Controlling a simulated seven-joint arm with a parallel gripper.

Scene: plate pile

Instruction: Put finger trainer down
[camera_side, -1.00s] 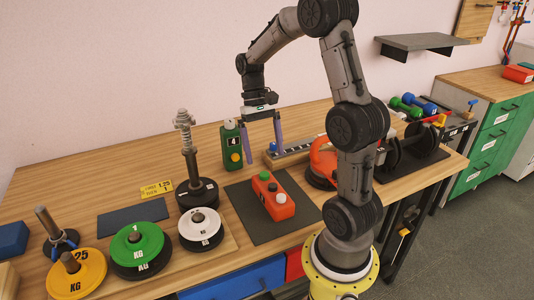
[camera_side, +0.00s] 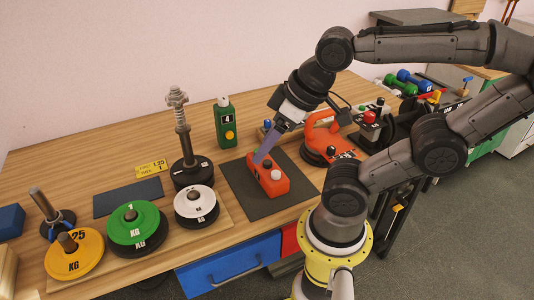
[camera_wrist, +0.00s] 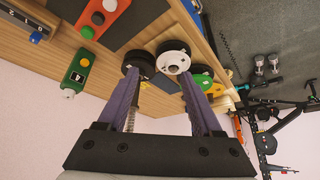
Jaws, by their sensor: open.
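Two devices could be the finger trainer. An orange-red one (camera_side: 274,183) with coloured buttons lies flat on a dark mat (camera_side: 240,192). A green one (camera_side: 226,122) marked 4, with a yellow button, stands upright behind the mat. In the wrist view the orange-red device (camera_wrist: 98,22) is at the top left and the green one (camera_wrist: 76,72) lower left. My gripper (camera_side: 259,160) is open, tilted, its purple fingers overlapping the orange-red device in the side view. The wrist view shows nothing held between my fingers (camera_wrist: 158,76).
White (camera_side: 196,202), green (camera_side: 130,221) and yellow (camera_side: 88,252) weight plates stand at the left front. A spring post (camera_side: 182,140) rises behind them. An orange-and-black apparatus (camera_side: 322,140) stands right of the mat. Bare tabletop lies at the back left.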

